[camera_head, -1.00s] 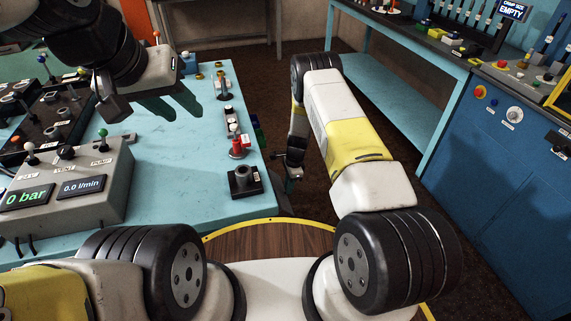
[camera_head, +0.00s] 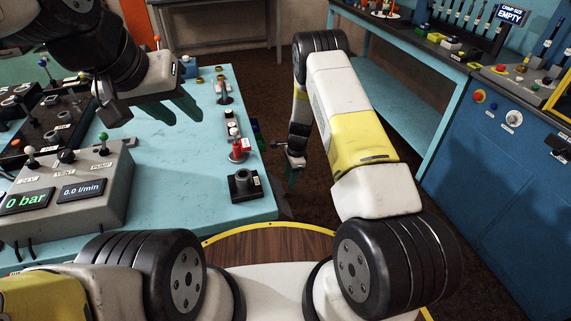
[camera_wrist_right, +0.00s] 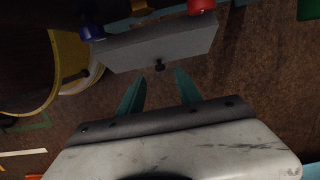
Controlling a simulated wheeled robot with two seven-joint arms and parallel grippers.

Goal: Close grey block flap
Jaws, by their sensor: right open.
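In the right wrist view, a grey block-like piece (camera_wrist_right: 150,44) with a small black knob (camera_wrist_right: 159,65) on its near face lies beyond my right gripper (camera_wrist_right: 158,76). Its teal fingers are apart and empty, one on either side of the knob in the picture; I cannot tell if they touch the piece. I cannot tell which part is the flap. In the head view my right gripper (camera_head: 293,176) hangs low just right of the table, small and partly hidden. My left gripper (camera_head: 185,118) is over the table, its teal fingers apart with nothing visible between them.
The teal table (camera_head: 170,190) carries a grey control box (camera_head: 85,185), a black fitting (camera_head: 243,187) and a red part (camera_head: 239,152) along its right edge. A blue cabinet (camera_head: 480,170) stands at right. Brown floor lies between. A red cap (camera_wrist_right: 201,5) and blue cap (camera_wrist_right: 92,32) adjoin the grey piece.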

